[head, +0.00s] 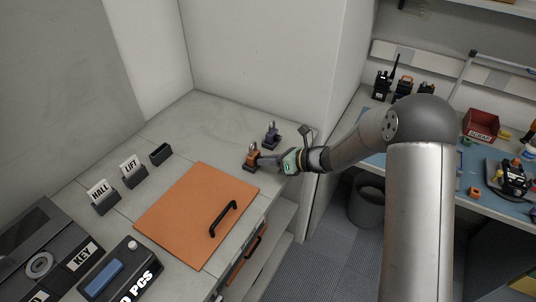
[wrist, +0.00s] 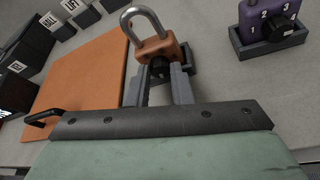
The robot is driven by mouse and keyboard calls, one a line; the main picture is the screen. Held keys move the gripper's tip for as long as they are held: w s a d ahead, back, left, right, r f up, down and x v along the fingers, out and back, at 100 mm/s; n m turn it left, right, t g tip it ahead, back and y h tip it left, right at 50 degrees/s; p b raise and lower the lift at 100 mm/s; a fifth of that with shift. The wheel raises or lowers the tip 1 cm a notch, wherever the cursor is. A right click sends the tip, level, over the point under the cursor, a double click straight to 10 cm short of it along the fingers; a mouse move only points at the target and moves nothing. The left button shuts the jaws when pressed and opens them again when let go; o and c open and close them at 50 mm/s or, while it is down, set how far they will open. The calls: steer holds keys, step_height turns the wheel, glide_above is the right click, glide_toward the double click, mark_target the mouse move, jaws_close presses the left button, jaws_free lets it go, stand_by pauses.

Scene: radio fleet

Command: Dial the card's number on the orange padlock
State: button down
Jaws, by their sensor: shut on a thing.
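The orange padlock (head: 251,155) stands upright in a dark holder on the light counter, its grey shackle on top. It also shows at the top middle of the wrist view (wrist: 170,47). My gripper (head: 266,160) reaches it from the right. In the wrist view my two grey fingers (wrist: 159,72) are shut on the padlock's black dial (wrist: 158,68) at its front. The fingers hide most of the dial, so I cannot read its setting. Cards reading HALL (head: 98,190) and LIFT (head: 130,166) stand in dark holders to the left. I see no number on either.
A purple padlock (head: 271,134) with a numbered black dial stands close behind the orange one. An orange board (head: 195,214) with a black handle (head: 223,218) lies in front. An empty dark holder (head: 160,153) and a KEY box (head: 45,262) are to the left.

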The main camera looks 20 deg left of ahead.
steer(key=shift+w+m+g+y+p, duration=0.15)
steer(key=shift+m+g+y+p, duration=0.4)
steer(key=shift+m+p, duration=0.75)
steer(key=shift+f+g, duration=0.1)
steer(key=shift+g, duration=0.25)
steer(key=c, duration=1.3)
jaws_free()
steer(key=n+b, duration=0.1)
steer(key=n+t+h+b, duration=0.1)
steer(key=b, duration=0.1)
steer(key=n+t+b, duration=0.1)
steer(key=b, duration=0.1)
steer(key=shift+s+a+f+n+h, duration=0.1)
steer(key=shift+s+f+n+h, duration=0.15)
steer(key=shift+s+n, duration=0.1)
steer(key=n+t+b, duration=0.2)
steer(key=b, duration=0.1)
steer(key=n+t+b, duration=0.1)
steer(key=n+b, duration=0.1)
steer(key=shift+s+a+r+t+h, duration=0.1)
steer(key=shift+s+r+t+h, duration=0.05)
steer(key=shift+s+t+h, duration=0.15)
steer(key=b+v, duration=0.2)
steer(key=v, duration=1.5)
steer(key=shift+d+r, duration=0.2)
steer(key=shift+r, duration=0.05)
